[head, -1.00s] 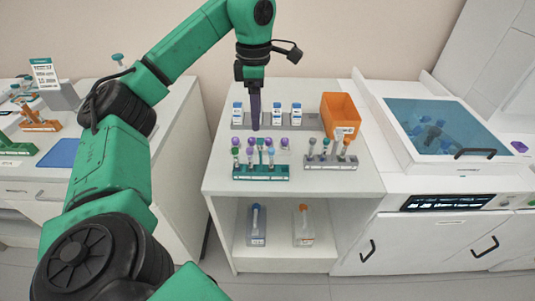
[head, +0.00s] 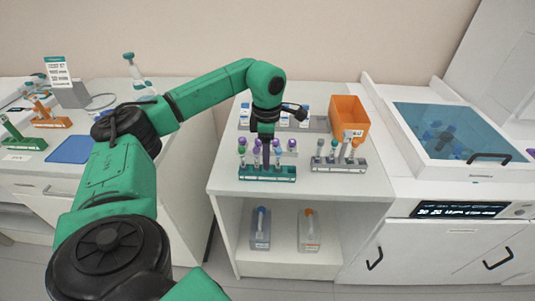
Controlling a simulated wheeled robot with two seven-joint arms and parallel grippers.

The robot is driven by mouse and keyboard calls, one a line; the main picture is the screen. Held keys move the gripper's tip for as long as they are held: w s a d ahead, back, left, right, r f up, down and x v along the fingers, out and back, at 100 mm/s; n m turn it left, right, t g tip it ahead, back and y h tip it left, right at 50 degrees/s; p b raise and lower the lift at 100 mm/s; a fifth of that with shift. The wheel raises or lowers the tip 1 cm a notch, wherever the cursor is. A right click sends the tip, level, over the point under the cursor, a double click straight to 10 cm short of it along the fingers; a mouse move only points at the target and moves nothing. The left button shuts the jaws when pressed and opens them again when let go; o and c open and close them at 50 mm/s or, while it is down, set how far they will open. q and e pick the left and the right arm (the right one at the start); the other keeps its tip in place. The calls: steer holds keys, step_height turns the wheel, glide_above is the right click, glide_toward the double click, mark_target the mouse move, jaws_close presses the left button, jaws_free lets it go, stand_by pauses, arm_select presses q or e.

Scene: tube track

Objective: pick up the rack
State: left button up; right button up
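A green rack (head: 267,174) holding several tubes with purple, green and blue caps stands upright at the front of the middle counter. My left gripper (head: 266,156) points down over the middle of this rack, among the tubes. It hides part of the tubes, and I cannot tell whether its fingers are open, shut or touching anything. A grey rack (head: 339,165) with several tubes stands just to the right. My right gripper is not in view.
An orange bin (head: 349,114) and a row of blue-capped bottles (head: 304,113) stand behind. A water bath (head: 446,131) is at right. Another green rack (head: 22,143), an orange rack (head: 50,120) and a blue mat (head: 70,149) are on the left bench. Bottles stand on the lower shelf.

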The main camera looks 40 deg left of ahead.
arm_select(q)
jaws_close()
steer(key=shift+r, duration=0.15)
